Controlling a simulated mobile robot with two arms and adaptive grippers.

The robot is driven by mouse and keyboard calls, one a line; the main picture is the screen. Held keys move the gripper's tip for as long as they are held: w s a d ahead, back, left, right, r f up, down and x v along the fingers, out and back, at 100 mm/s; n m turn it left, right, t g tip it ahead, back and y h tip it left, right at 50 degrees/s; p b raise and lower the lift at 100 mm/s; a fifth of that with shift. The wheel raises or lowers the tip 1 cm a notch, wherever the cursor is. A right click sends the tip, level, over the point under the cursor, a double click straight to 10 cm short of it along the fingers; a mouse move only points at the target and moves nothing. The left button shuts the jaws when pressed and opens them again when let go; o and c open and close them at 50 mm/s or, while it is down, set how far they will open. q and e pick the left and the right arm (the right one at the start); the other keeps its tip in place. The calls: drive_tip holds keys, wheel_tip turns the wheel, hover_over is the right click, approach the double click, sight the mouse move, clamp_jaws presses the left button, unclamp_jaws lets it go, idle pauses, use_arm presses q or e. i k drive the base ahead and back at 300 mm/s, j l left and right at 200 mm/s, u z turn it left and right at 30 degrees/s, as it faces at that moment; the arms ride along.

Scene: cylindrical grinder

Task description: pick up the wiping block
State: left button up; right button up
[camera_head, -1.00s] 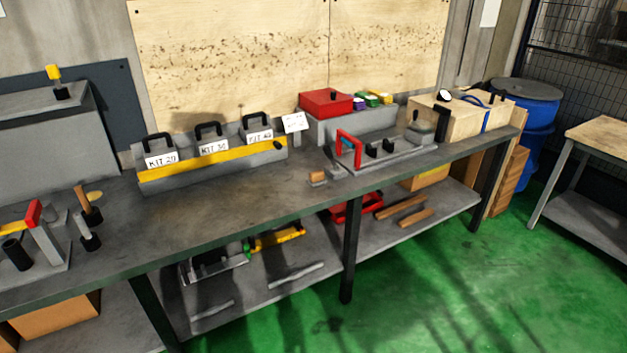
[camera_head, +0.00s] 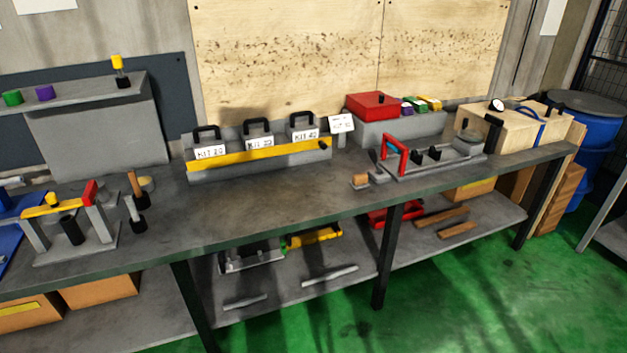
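A small block (camera_head: 360,181) with a tan top and a greyish base sits near the front edge of the workbench (camera_head: 270,200), right of its middle. It looks most like the wiping block, but it is too small to be sure. A small grey piece (camera_head: 379,177) lies just right of it. Neither of my grippers shows in the head view.
Behind stands a rack with kit boxes (camera_head: 258,156) and a yellow bar. A grey fixture with a red handle (camera_head: 395,155) stands right of the block. At left are a frame with a yellow bar (camera_head: 55,210) and upright tools (camera_head: 136,215). The bench's middle front is clear.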

sight(359, 182)
drive_tip(key=i+l+u, duration=0.15)
drive_tip(key=u, duration=0.2)
drive_tip(key=i+l+u, duration=0.1)
drive_tip(key=l+u, duration=0.25)
drive_tip(key=i+l+u, duration=0.1)
drive_tip(key=l+u, duration=0.55)
drive_tip(key=l, duration=0.1)
